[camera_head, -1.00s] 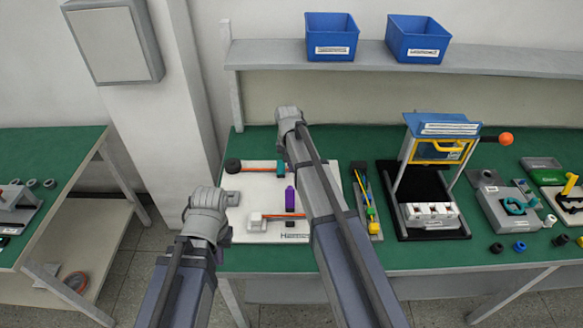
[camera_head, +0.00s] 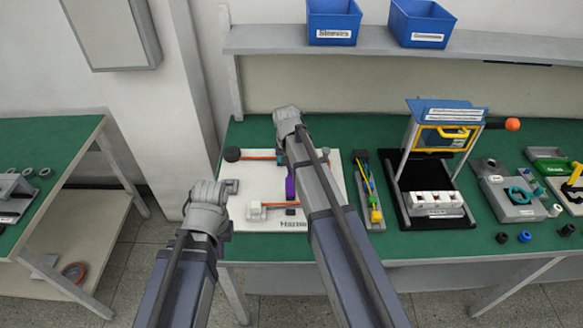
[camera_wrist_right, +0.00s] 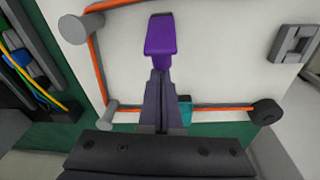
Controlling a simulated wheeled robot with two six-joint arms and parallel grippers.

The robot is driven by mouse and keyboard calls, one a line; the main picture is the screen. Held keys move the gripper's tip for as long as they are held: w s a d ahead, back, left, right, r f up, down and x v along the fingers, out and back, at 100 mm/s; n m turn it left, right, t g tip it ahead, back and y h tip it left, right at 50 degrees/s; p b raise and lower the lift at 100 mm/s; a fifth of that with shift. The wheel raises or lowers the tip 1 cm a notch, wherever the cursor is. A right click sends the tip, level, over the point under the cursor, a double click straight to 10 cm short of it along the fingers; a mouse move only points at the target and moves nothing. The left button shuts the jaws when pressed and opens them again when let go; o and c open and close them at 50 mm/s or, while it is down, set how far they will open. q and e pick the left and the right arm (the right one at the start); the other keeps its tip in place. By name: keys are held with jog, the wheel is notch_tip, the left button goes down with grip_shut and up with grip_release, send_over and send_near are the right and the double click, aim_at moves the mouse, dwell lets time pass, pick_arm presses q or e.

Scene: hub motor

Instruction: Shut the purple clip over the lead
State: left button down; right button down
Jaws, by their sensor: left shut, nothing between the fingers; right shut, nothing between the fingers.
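The purple clip (camera_head: 290,186) stands on the white board (camera_head: 255,180), partly hidden by my right arm in the head view. In the right wrist view the purple clip (camera_wrist_right: 162,38) shows just beyond my right gripper (camera_wrist_right: 160,74), whose fingers are together and empty. I cannot tell whether the tips touch it. The orange lead (camera_wrist_right: 230,108) runs around pegs on the board, and a teal clip (camera_wrist_right: 186,113) sits at it behind the fingers.
A tray of coloured wires (camera_head: 367,190) and a black press stand (camera_head: 430,180) are to the right. Blue bins (camera_head: 333,24) sit on the shelf above.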

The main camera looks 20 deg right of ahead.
jog(key=shift+s, duration=0.15)
jog(key=shift+s+a+r+t, duration=0.1)
jog(key=shift+s+t, duration=0.05)
jog(key=shift+t, duration=0.15)
